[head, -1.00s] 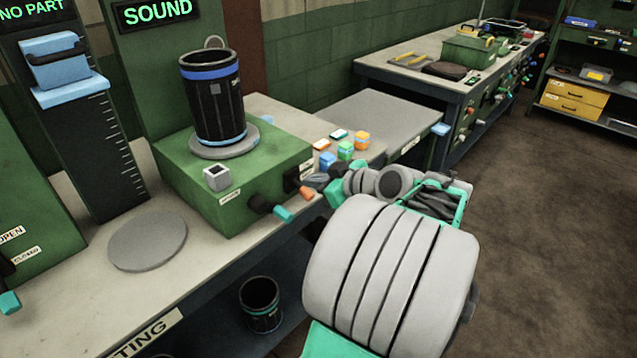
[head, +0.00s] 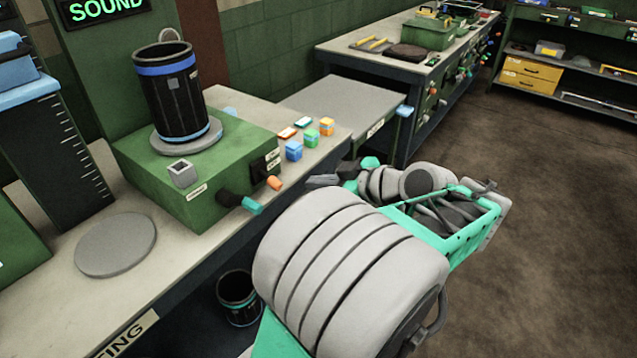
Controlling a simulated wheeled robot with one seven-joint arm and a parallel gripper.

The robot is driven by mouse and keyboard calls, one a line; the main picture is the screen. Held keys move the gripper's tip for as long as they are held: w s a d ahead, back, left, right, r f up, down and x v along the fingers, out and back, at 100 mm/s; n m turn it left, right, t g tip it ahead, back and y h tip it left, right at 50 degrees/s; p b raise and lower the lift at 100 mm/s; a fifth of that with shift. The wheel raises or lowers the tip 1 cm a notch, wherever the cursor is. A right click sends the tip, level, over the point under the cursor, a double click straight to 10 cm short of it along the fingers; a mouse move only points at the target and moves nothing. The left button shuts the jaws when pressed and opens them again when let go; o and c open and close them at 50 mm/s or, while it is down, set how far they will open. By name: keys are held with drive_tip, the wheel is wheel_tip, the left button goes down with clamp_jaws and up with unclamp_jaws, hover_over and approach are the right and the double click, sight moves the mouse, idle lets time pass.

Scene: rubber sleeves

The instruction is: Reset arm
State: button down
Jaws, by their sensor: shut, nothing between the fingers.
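My gripper (head: 322,181) shows in the head view at the end of my grey and teal arm, just off the bench's front edge. Its fingers look shut, with nothing between them. It is to the right of the green test box (head: 200,165) and in front of the small coloured blocks. A black rubber sleeve with blue bands (head: 172,92) stands upright on the round grey plate of the test box, clear of the gripper.
A grey disc (head: 116,244) lies on the bench. Orange (head: 326,126), green and blue blocks sit near the bench's right end. A black bin (head: 238,297) stands below. A grey side shelf (head: 345,105) leads to another bench. The floor at right is open.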

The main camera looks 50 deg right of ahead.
drive_tip(key=w+a+f+g+y+p, duration=0.1)
drive_tip(key=w+a+f+g+p, duration=0.2)
drive_tip(key=a, duration=0.5)
drive_tip(key=w+a+f+g+y, duration=0.1)
drive_tip(key=w+a+f+g, duration=0.15)
drive_tip(key=w+a, duration=0.35)
drive_tip(key=s+a+m+g+h+p, duration=0.1)
drive_tip(key=s+a+g, duration=0.1)
drive_tip(key=a, duration=0.4)
drive_tip(key=s+a+m+g+h+p, duration=0.1)
drive_tip(key=s+a+g+p, duration=0.1)
drive_tip(key=s+a, duration=0.3)
drive_tip(key=shift+s+a+r+m+h, duration=0.25)
drive_tip(key=shift+a+r+m+h, duration=0.15)
drive_tip(key=shift+a, duration=0.75)
